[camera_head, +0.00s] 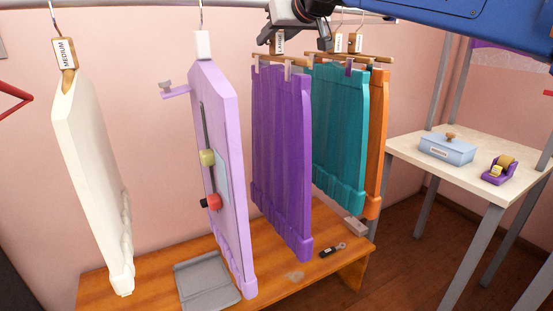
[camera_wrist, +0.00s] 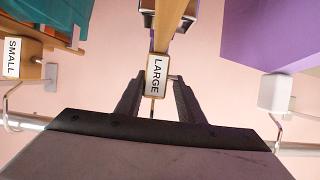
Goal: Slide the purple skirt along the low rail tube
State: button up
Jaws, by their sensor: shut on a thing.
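The purple skirt (camera_head: 281,150) hangs by clips from a wooden hanger (camera_head: 283,60) under the low rail tube (camera_head: 130,10). My gripper (camera_head: 297,42) is at the top of this hanger, just below the rail. In the wrist view, my gripper (camera_wrist: 156,92) has its two dark fingers on either side of the hanger's neck block (camera_wrist: 154,76), labelled LARGE, and is shut on it. The rail also shows in the wrist view (camera_wrist: 300,150), partly hidden behind my gripper's body. The skirt's cloth cannot be made out for certain in the wrist view.
A teal skirt (camera_head: 340,125) and an orange one (camera_head: 378,145) hang close to the right. A lavender board-like garment (camera_head: 222,160) hangs to the left with a gap, and a cream one (camera_head: 88,170) further left. A wooden bench (camera_head: 150,278) stands below.

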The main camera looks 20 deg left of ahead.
jog(key=shift+r, duration=0.2)
jog(key=s+a, duration=0.5)
jog(key=s, duration=0.2)
jog(key=shift+a, duration=0.4)
dwell(0.4)
jog(key=shift+s+a, duration=0.65)
jog(key=shift+s, duration=0.05)
jog(key=shift+f, duration=0.15)
dwell(0.6)
jog(key=o, duration=1.3)
jog(key=shift+o, duration=0.2)
